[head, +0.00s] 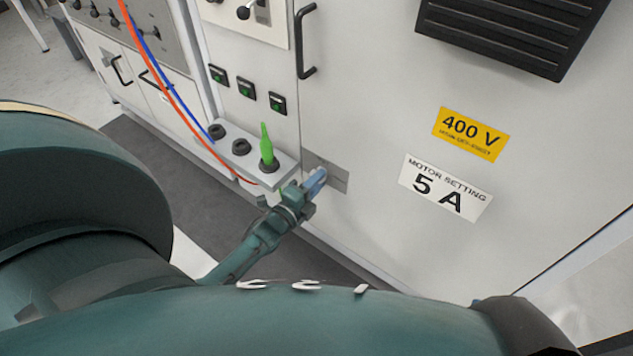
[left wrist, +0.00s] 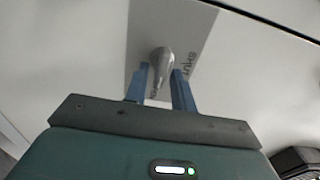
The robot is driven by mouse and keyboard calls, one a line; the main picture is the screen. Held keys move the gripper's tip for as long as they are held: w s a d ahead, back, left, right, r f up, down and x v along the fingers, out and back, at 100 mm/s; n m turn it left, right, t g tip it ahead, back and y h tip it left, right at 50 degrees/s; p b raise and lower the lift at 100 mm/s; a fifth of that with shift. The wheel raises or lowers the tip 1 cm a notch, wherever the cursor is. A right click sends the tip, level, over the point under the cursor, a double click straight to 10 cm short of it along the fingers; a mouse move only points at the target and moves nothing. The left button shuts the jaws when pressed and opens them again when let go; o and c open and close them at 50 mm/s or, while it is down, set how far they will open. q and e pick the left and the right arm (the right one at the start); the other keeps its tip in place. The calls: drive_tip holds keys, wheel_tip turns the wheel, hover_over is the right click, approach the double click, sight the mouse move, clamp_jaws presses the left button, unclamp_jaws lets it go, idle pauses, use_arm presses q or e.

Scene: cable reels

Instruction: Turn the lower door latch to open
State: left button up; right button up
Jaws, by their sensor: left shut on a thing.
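The lower door latch (left wrist: 162,66) is a grey metal knob or handle on a grey plate (head: 339,180) low on the white cabinet door (head: 360,110). My left gripper (head: 318,180) reaches the plate from the lower left. In the left wrist view its two blue fingers (left wrist: 164,86) stand on either side of the latch and are shut on it. In the head view the fingers hide most of the latch. Small lettering on the plate shows beside the latch in the wrist view and is partly covered. My right gripper is not in view.
A black door handle (head: 302,42) is higher on the door's left edge. Left of the door, a small shelf (head: 240,160) carries dark sockets and a green plug-like piece (head: 266,145), close to my left gripper. Red and blue cables (head: 165,80) hang farther left.

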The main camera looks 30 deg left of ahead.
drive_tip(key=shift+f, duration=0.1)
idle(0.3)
use_arm(q)
drive_tip(key=o, duration=0.7)
drive_tip(key=shift+c, duration=0.2)
